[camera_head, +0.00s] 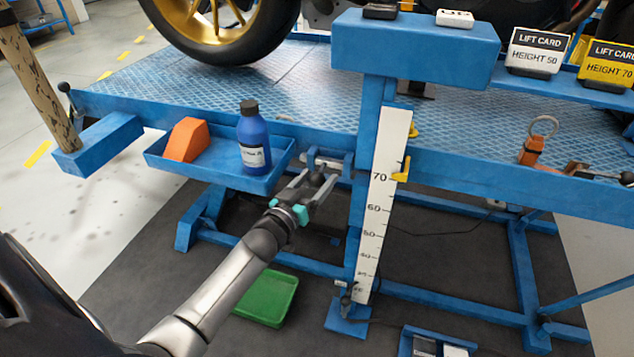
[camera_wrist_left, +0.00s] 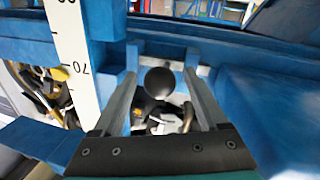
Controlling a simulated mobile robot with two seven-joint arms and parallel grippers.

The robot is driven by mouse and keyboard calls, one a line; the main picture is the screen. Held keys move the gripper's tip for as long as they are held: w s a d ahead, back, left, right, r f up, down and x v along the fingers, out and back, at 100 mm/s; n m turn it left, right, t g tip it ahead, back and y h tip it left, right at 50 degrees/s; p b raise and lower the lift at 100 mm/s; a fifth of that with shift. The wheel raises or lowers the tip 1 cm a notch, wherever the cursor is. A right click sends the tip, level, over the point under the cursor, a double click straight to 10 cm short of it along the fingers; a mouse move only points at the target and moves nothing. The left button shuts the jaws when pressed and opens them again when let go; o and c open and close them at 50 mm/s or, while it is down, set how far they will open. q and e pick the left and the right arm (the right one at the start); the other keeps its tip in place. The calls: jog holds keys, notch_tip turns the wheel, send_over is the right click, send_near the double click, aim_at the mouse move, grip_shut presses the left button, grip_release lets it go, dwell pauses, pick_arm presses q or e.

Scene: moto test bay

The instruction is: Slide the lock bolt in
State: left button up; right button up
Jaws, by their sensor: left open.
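The lock bolt shows as a dark round knob (camera_wrist_left: 160,82) in the left wrist view, in front of a blue bracket on the lift's side. In the head view the bracket (camera_head: 325,160) sits just left of the height post, and the knob (camera_head: 317,179) is small and partly hidden by my fingers. My left gripper (camera_head: 314,186) reaches up to it from below. It is open, with one finger on each side of the knob in the wrist view (camera_wrist_left: 162,92). A gap shows on both sides. The bolt's shaft is hidden behind the knob. My right gripper is not in view.
A blue tray (camera_head: 205,178) with an orange block (camera_head: 186,140) and a blue bottle (camera_head: 253,136) is close left of the gripper. The white height scale (camera_head: 383,205) with a yellow pointer (camera_head: 402,170) is close right. A green bin (camera_head: 267,297) stands on the floor below.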

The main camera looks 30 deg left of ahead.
pick_arm(q)
jog(key=shift+w, duration=0.25)
jog(key=shift+c, duration=0.3)
grip_shut()
dwell(1.0)
